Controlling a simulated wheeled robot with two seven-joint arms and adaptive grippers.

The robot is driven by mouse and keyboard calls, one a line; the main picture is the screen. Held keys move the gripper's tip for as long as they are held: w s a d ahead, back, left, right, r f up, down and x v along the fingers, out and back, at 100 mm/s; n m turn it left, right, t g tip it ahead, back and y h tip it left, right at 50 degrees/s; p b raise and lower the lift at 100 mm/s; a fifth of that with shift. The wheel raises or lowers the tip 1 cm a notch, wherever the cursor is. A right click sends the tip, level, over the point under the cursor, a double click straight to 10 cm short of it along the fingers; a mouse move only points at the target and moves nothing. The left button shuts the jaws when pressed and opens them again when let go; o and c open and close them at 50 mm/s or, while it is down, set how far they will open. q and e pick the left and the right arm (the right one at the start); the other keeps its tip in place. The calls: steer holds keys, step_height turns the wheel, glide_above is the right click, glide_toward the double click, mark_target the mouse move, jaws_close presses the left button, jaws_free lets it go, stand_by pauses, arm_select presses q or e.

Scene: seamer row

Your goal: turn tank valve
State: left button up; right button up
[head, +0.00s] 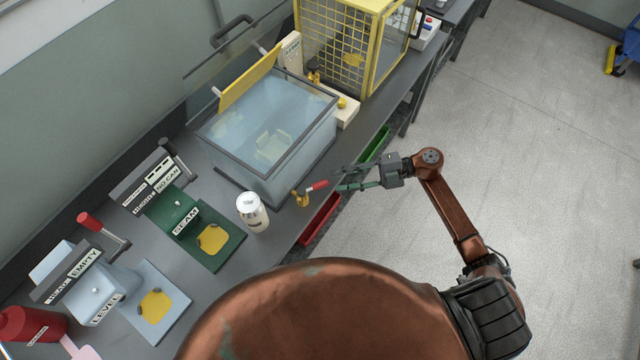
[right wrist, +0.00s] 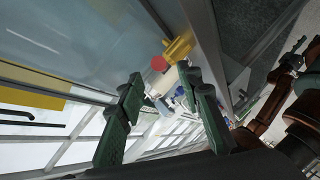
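The glass tank (head: 270,140) holds water and stands on the bench. Its brass valve (head: 301,198) with a red-tipped handle (head: 319,185) sticks out low at the near corner. In the right wrist view the brass valve body (right wrist: 178,48) and the round red handle end (right wrist: 158,63) show just beyond the fingertips. My right gripper (head: 338,179) is at the right of the handle, fingers pointing at it. It is open and empty, its two green fingers (right wrist: 160,76) spread apart. Contact with the handle cannot be made out. My left gripper is out of view.
A white jar (head: 252,212) stands close left of the valve. Green SEAM (head: 186,215) and pale LEVEL (head: 108,287) stations sit further left. A yellow cage (head: 345,45) stands behind the tank. Red (head: 320,221) and green (head: 374,146) bins lie along the bench's front edge.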

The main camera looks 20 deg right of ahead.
mark_target(320, 185)
steer(key=x, duration=0.7)
steer(key=shift+a, duration=0.25)
steer(key=shift+c, duration=0.5)
jaws_close()
